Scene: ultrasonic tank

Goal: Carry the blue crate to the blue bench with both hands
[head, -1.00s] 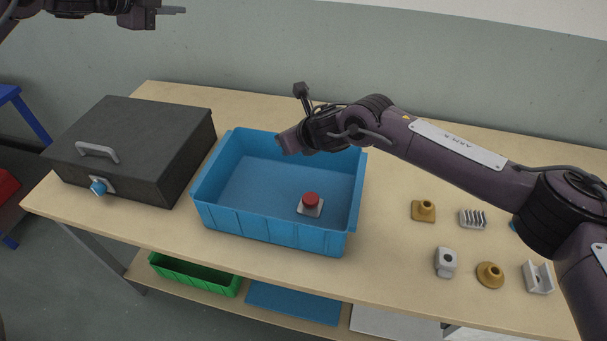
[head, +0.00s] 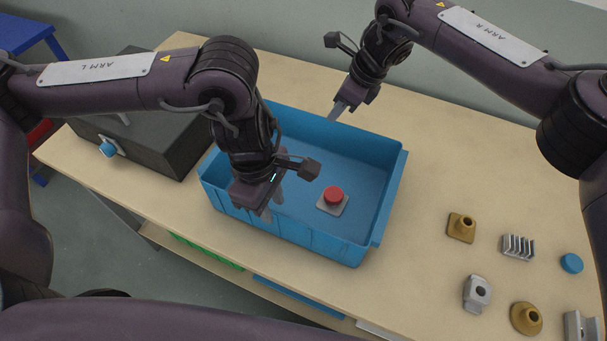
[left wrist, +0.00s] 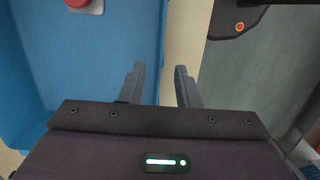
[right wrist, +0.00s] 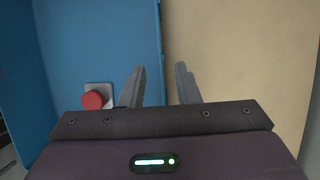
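The blue crate (head: 325,240) stands on the wooden table; it also shows in the left wrist view (left wrist: 110,45) and the right wrist view (right wrist: 100,40). My left gripper (head: 270,206) is open above the near left part of the crate. In the left wrist view, a crate edge runs between its spread fingers (left wrist: 160,85). My right gripper (head: 338,112) is open at the crate's far wall. In the right wrist view, that wall's edge lies between its fingers (right wrist: 160,85). I cannot tell whether either touches the crate. The blue bench (head: 30,35) is at the far left.
A red button on a pale plate (head: 333,197) lies inside the crate. A dark lidded tank (head: 150,140) stands left of the crate, partly hidden by my left arm. A green bin (head: 205,251) is below.

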